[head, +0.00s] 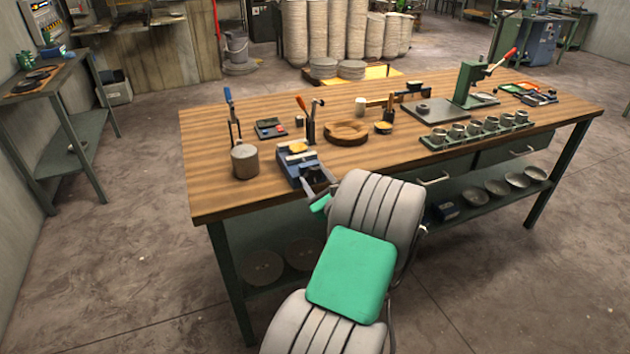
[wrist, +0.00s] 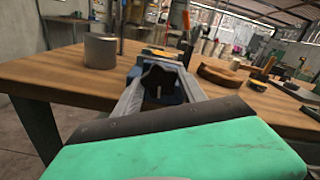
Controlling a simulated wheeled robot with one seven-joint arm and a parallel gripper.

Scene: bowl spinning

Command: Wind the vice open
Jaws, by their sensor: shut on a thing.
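The blue-grey vice (head: 293,161) stands at the near edge of the wooden bench, with a yellow piece (head: 298,147) at its top. In the wrist view the vice (wrist: 178,60) is partly hidden behind its dark star-shaped knob (wrist: 158,84). My gripper (head: 316,187) is at the front of the vice, at the near edge of the bench. In the wrist view the two grey fingers of my gripper (wrist: 160,80) reach forward on either side of the knob and are shut on it. My own arm hides part of the vice's front in the head view.
A grey cylinder (head: 245,161) stands close to the left of the vice. A round wooden piece (head: 348,132) lies to the right, behind my arm. A rack of metal cups (head: 475,132) and a green press (head: 470,82) stand farther right. The floor in front is clear.

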